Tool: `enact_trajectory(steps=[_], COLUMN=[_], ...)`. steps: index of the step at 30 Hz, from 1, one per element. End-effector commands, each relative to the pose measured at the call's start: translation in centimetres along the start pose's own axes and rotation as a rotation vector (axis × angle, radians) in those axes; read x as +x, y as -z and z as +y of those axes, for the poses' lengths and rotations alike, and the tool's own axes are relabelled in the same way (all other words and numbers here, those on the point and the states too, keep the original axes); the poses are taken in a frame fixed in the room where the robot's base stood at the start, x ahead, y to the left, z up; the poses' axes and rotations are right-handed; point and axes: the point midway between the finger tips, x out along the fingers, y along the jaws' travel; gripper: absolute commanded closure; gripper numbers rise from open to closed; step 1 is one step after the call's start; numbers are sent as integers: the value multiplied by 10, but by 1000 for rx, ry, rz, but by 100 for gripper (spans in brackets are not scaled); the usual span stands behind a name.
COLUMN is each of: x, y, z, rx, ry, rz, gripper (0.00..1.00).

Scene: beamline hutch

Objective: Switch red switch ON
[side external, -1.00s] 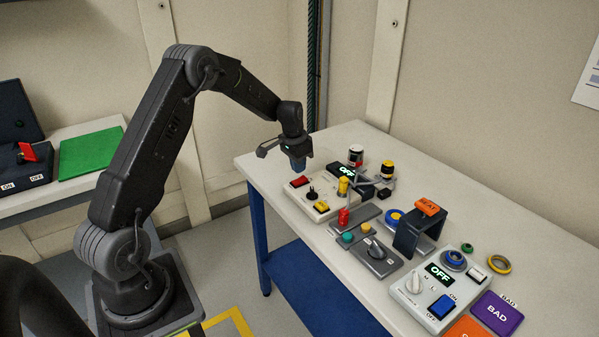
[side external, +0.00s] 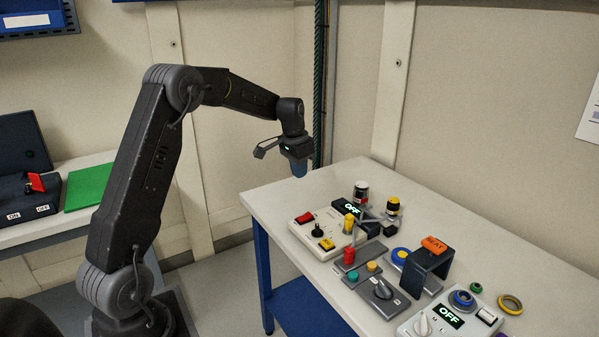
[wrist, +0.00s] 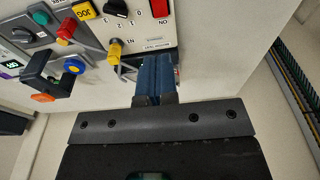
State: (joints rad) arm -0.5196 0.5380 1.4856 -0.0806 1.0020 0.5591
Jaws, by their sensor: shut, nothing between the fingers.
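A red rocker switch (side external: 305,217) sits at the far left corner of a white control panel (side external: 325,245) on the right table. The wrist view shows the red rocker (wrist: 160,8) at the top edge, partly cut off, beside an ON label. A second red switch, a lever (side external: 36,182), stands on a dark box with ON and OFF labels on the left table. The rocker's tilt is too small to tell.
The panel also has a black knob (side external: 317,230), a yellow button (side external: 327,244) and a display reading OFF (side external: 348,207). Other button boxes and a dark bracket (side external: 428,264) crowd the table to the right. A green mat (side external: 88,187) lies on the left table.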

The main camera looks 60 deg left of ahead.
Motion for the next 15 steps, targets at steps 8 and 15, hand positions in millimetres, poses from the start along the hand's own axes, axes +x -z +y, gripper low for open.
enact_trajectory(steps=[8,15], x=[2,4], y=[15,14], z=[1,1], rx=[1,0], ry=[1,0], rz=[4,3], gripper=[100,100])
